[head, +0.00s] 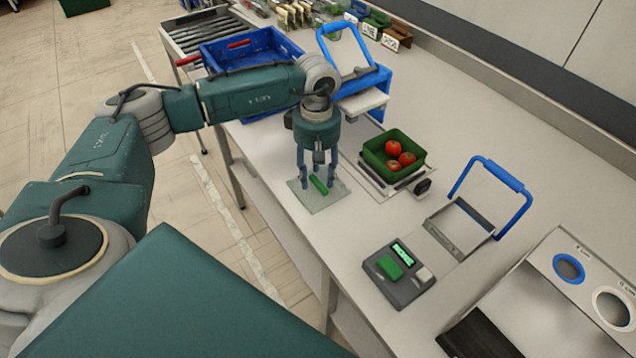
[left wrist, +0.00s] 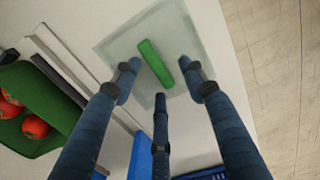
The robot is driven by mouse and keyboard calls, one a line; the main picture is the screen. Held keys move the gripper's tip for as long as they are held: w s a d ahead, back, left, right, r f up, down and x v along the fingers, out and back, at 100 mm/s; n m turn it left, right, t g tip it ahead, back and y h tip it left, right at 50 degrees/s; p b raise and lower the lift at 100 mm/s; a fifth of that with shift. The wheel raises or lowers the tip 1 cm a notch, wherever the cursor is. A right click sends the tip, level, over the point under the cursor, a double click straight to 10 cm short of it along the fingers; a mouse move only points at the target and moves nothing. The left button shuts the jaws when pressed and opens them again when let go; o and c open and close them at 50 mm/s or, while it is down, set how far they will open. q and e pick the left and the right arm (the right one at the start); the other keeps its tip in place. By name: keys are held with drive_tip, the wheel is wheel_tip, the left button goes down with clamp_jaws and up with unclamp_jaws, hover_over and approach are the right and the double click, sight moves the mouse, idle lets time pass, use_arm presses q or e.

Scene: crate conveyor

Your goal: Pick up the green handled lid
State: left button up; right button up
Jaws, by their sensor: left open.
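The lid is a clear, flat square plate (head: 331,204) with a green bar handle (head: 319,186). It lies on the white table near the front edge. My left gripper (head: 319,180) points down over the lid, its fingers around the handle area. In the left wrist view the green handle (left wrist: 155,63) lies just beyond the open fingertips (left wrist: 160,85), and the clear plate (left wrist: 118,42) spreads under it. The fingers are apart and nothing is held. Whether they touch the plate is hard to tell. My right gripper is not seen.
A green crate (head: 376,160) with red tomatoes sits on a scale behind the lid, right of my gripper. A blue crate (head: 222,57) stands behind my left arm. A device with a green button (head: 391,269) lies to the right. Table between is clear.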

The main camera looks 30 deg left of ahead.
use_arm(q)
drive_tip(key=shift+w+f, duration=0.1)
drive_tip(key=shift+f, duration=0.2)
drive_tip(key=c, duration=0.9)
drive_tip(key=shift+o, duration=0.2)
drive_tip(key=shift+r, duration=0.2)
